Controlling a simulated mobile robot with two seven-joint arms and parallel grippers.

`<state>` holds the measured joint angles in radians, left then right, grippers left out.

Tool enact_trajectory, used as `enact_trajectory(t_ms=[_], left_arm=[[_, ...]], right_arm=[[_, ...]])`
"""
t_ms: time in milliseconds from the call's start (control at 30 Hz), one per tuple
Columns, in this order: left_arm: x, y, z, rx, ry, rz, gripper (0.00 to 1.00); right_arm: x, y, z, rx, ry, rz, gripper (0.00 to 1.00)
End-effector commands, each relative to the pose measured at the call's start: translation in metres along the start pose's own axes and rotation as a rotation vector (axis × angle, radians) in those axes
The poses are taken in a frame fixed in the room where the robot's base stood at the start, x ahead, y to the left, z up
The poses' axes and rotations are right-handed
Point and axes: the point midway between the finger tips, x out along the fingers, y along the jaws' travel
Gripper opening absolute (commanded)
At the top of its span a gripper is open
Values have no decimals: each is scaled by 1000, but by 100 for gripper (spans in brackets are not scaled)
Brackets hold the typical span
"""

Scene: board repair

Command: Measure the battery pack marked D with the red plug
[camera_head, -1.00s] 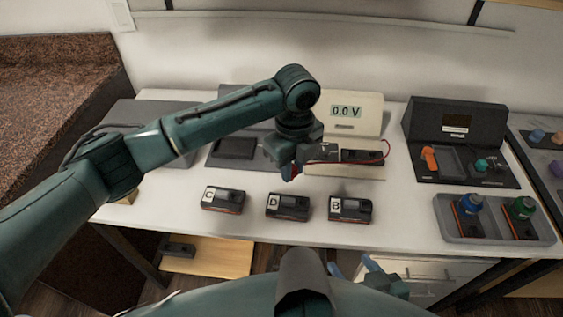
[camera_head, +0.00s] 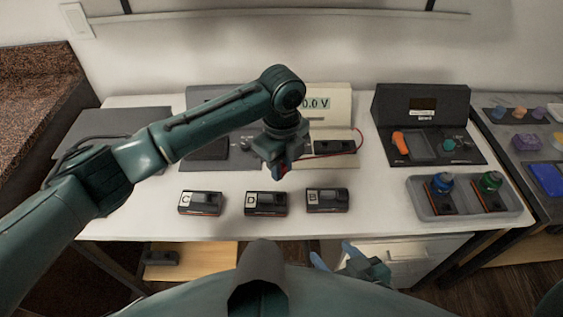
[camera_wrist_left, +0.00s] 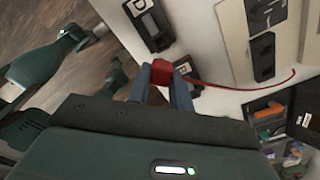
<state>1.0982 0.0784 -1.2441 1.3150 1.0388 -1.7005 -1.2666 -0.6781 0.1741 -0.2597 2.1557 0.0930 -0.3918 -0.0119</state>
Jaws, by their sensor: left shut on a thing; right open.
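Battery pack D (camera_head: 266,203) lies on the white table between pack C (camera_head: 201,203) and pack B (camera_head: 328,200). My left gripper (camera_head: 279,172) is shut on the red plug (camera_wrist_left: 161,71), above and just behind pack D. A red wire runs from the plug to the meter (camera_head: 326,106), whose display ends in "0.0 V"; its left edge is hidden behind my arm. In the left wrist view, the plug sits between the blue fingertips, with a dark pack beside it. My right gripper (camera_head: 335,258) is open and empty in front of the table edge.
A grey tray (camera_head: 415,207) with a blue-topped and a green-topped item stands at the right. Behind it is a black station (camera_head: 425,104) with an orange tool. The table front around the packs is clear.

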Motion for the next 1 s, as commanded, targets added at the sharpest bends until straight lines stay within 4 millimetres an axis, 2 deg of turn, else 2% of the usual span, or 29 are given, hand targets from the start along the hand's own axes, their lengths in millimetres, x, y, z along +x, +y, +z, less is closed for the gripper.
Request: enact_trajectory(t_ms=[800, 1000], left_arm=[[51, 0, 0, 0, 1, 1, 0], [59, 0, 0, 0, 0, 0, 0]], right_arm=[[8, 2, 14, 0, 0, 0, 59], [9, 2, 16, 0, 0, 0, 59]])
